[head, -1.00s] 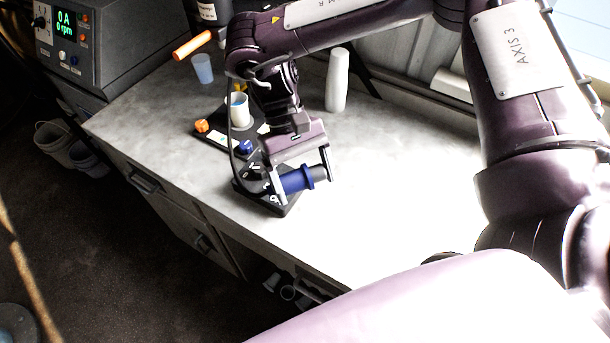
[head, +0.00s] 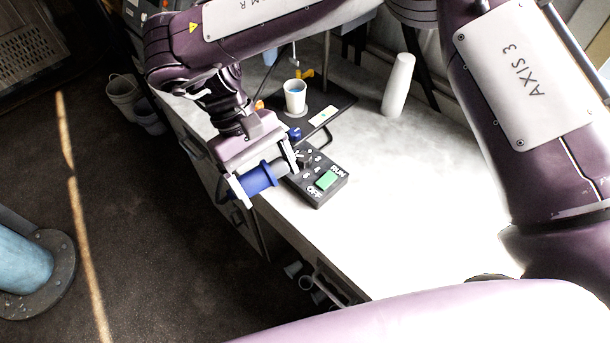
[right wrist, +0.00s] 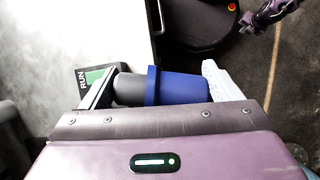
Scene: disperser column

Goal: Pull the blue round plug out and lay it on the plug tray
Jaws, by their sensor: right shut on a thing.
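The blue round plug (head: 255,180), with a grey cylindrical end, is held crosswise in my right gripper (head: 266,174). The right wrist view shows its blue body (right wrist: 180,88) and grey end (right wrist: 130,90) between the two fingers of the gripper (right wrist: 155,90). The plug is clear of the black switch box (head: 318,188) with its green RUN/OFF switch, near the bench's front edge. I cannot make out a plug tray in these frames. My left gripper is not recognisable in either view.
The pale bench top (head: 400,210) is clear to the right of the box. A black board (head: 325,108) carries a white cup (head: 294,96); a blue knob (head: 294,134) shows near it. A white cylinder (head: 398,85) stands behind. Dark floor (head: 150,240) lies left of the bench.

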